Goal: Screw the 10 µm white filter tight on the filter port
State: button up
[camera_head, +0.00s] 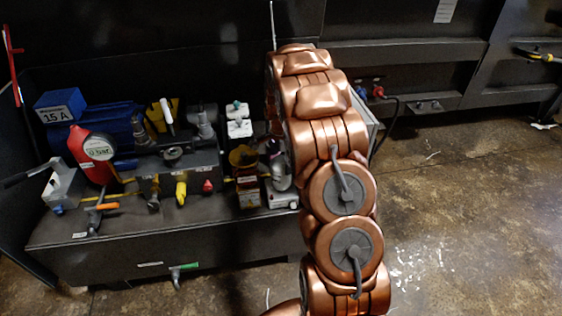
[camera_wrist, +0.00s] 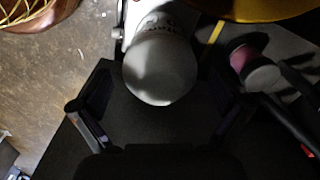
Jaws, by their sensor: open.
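A white cylindrical filter (camera_wrist: 160,72) with dark print on its side shows at the upper middle of the wrist view, its round pale end towards the camera. The print is too small and blurred to read. My gripper (camera_wrist: 162,92) is open, with one finger to the left and one to the right of the filter. A gap shows between each finger and the filter. The filter port is not clearly seen. In the head view my copper arm hides the gripper and the place where it works.
A dark bench (camera_head: 160,250) carries a red gauge unit (camera_head: 92,150), a blue motor (camera_head: 105,120) and several valves. In the wrist view a pink-banded cylinder (camera_wrist: 250,66) stands right of the filter, below a yellow rounded part (camera_wrist: 255,8). Open floor (camera_head: 460,220) lies to the right.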

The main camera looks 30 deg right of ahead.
jog(key=n, duration=1.5)
jog(key=shift+n, duration=0.4)
jog(key=n+p, duration=0.1)
jog(key=n, duration=0.3)
jog(key=shift+n, duration=0.4)
jog(key=c, duration=1.2)
jog(key=m+b, duration=0.1)
jog(key=m, duration=0.4)
jog(key=shift+c, duration=0.2)
